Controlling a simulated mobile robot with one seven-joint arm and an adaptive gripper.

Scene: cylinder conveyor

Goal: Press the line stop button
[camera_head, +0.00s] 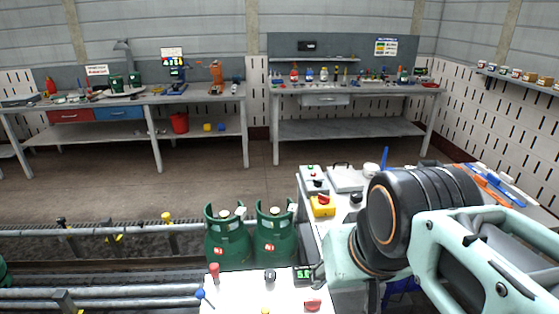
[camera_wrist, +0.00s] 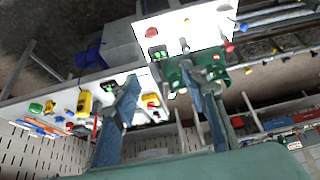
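A white control panel (camera_head: 240,290) at the bottom centre of the head view carries a red button (camera_head: 312,305), a small green display (camera_head: 303,273) and a black knob (camera_head: 270,275). In the wrist view its red button (camera_wrist: 152,33) and display (camera_wrist: 158,53) show at the top. A second control table to the right bears a yellow box with a red top (camera_head: 322,204). Which red control is the line stop button I cannot tell for sure. My gripper (camera_wrist: 161,76) is open and empty, fingers apart, pointing toward the panels without visible contact. In the head view, its fingers are not clearly visible.
Two green gas cylinders (camera_head: 228,240) stand on the conveyor just behind the panel. A red-tipped lever (camera_head: 213,271) and a blue-tipped lever (camera_head: 201,294) rise at the panel's left. Workbenches (camera_head: 345,130) line the back wall; the floor before them is clear.

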